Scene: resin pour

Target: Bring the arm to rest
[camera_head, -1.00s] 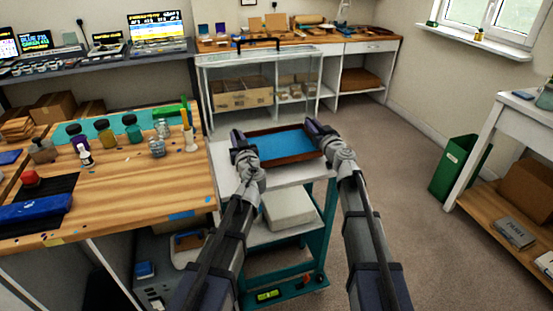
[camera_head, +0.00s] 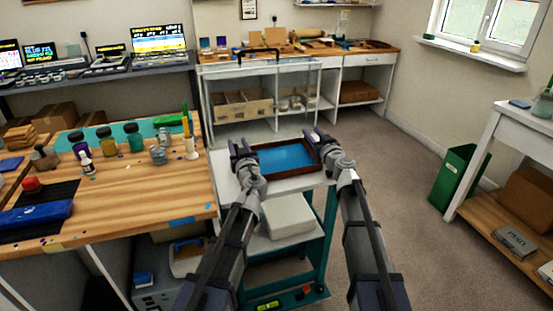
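A shallow brown tray with a blue inside (camera_head: 256,171) lies flat on the white top of a teal cart (camera_head: 309,183). My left gripper (camera_head: 238,149) is at the tray's left end. Two dark fingers show with a gap between them, and nothing is seen held. My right gripper (camera_head: 313,136) is at the tray's right end, overlapping its far right corner in the picture. Its two fingertips also look apart. Whether either gripper touches the tray cannot be told. Both arms reach forward over the cart, and my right forearm hides part of its right side.
A wooden workbench (camera_head: 120,209) with several bottles and cups stands close on the left. A glass-fronted cabinet (camera_head: 262,95) stands behind the cart. A green bin (camera_head: 457,172) and a white table (camera_head: 520,128) are on the right. Open floor lies right of the cart.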

